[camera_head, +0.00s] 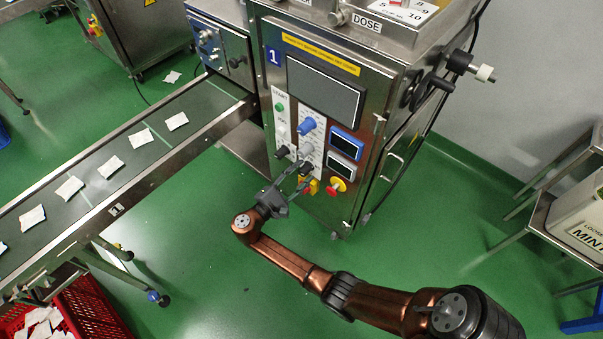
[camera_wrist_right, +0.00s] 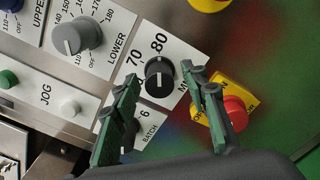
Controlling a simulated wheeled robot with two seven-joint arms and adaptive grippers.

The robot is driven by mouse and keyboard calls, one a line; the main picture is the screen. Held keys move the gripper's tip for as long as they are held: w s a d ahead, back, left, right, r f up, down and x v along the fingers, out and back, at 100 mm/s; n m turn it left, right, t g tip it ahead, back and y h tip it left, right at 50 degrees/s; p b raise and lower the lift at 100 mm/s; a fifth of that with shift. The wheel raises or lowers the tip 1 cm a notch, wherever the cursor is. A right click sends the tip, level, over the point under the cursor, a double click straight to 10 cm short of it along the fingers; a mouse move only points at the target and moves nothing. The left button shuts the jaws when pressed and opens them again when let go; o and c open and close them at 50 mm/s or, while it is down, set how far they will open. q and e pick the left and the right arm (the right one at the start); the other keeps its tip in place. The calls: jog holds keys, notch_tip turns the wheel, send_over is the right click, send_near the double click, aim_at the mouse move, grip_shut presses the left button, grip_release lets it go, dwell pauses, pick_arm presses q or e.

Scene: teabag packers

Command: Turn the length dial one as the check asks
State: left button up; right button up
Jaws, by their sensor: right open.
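The length dial (camera_wrist_right: 159,77) is a small black knob on a white plate marked 70, 80 and MM in the right wrist view. It has a pale mark, but its exact setting is hard to read. In the head view it is largely hidden by my fingers. My right gripper (camera_wrist_right: 163,82) is open, its fingertips on either side of the dial, with no clear contact visible; it also shows low on the machine front in the head view (camera_head: 303,174). The check's text is not readable on the dark screen (camera_head: 325,88). My left gripper is out of view.
The LOWER knob (camera_wrist_right: 77,38), BATCH dial (camera_wrist_right: 124,133) and red-on-yellow switch (camera_wrist_right: 236,110) sit close around my fingers. A red emergency button (camera_head: 336,186) is right of my gripper. A conveyor (camera_head: 92,190) with several teabags runs left.

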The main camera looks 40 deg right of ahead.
jog(key=a, duration=1.1)
jog(key=shift+s+a, duration=0.35)
jog(key=shift+s, duration=0.1)
jog(key=shift+f, duration=0.1)
